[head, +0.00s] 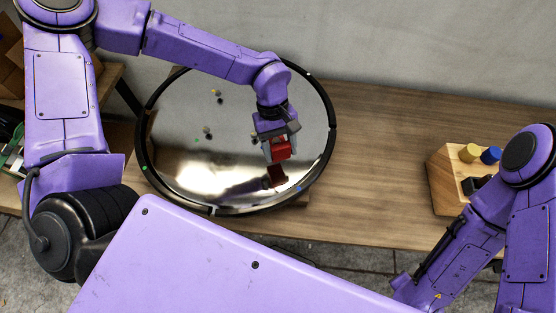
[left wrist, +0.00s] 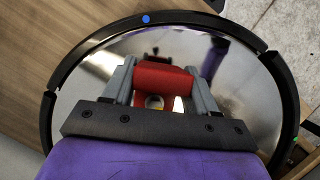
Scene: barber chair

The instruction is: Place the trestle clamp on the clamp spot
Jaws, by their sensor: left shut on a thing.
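My left gripper (head: 279,150) is shut on a red block-like piece (head: 282,149), which I take for the trestle clamp. It holds the piece over the right part of a round mirror-like disc (head: 185,125) with a black rim. In the left wrist view the red clamp (left wrist: 163,78) sits between the two grey fingers (left wrist: 160,88). A red reflection shows in the disc below it. A blue dot (left wrist: 146,19) marks the rim in the left wrist view. I cannot tell which mark is the clamp spot.
The disc rests on a wooden table (head: 385,130) against a grey wall. A wooden block (head: 442,180) at the right carries a yellow cylinder (head: 469,153) and a blue cylinder (head: 490,155). The table between disc and block is clear.

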